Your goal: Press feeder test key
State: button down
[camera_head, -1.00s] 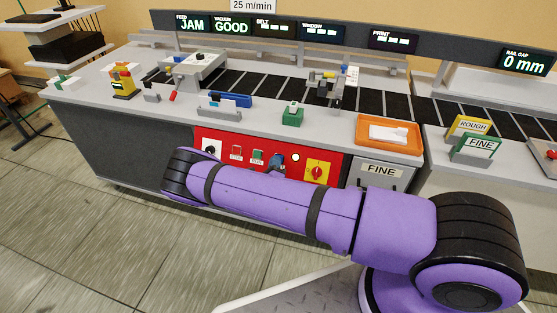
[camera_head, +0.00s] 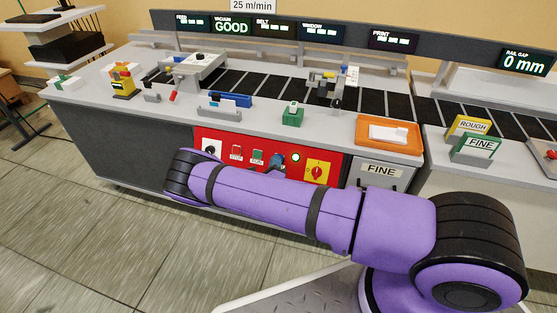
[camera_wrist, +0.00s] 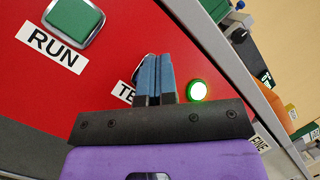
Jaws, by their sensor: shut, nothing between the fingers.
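The red control panel (camera_head: 225,140) is on the front of the machine. My gripper also shows in the head view (camera_head: 277,161), over the panel between the RUN key and the lamp. A round lamp (camera_wrist: 197,90) right of the fingers is lit green.
The green RUN key (camera_wrist: 73,20) is up and left of the fingers. A red STOP key (camera_head: 236,151) and a yellow rotary switch (camera_head: 317,170) share the panel. The FEED display (camera_head: 192,21) shows bars; the VACUUM display (camera_head: 231,26) reads GOOD.

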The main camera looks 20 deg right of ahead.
dwell(0.4)
jog(key=shift+s+a+r, duration=0.4)
jog(key=shift+s, duration=0.2)
jog(key=s+a+r, duration=0.2)
jog(key=s, duration=0.1)
jog(key=shift+s+a+r, duration=0.2)
jog(key=shift+s+a, duration=0.05)
jog(key=shift+a, duration=0.05)
dwell(0.3)
dwell(0.7)
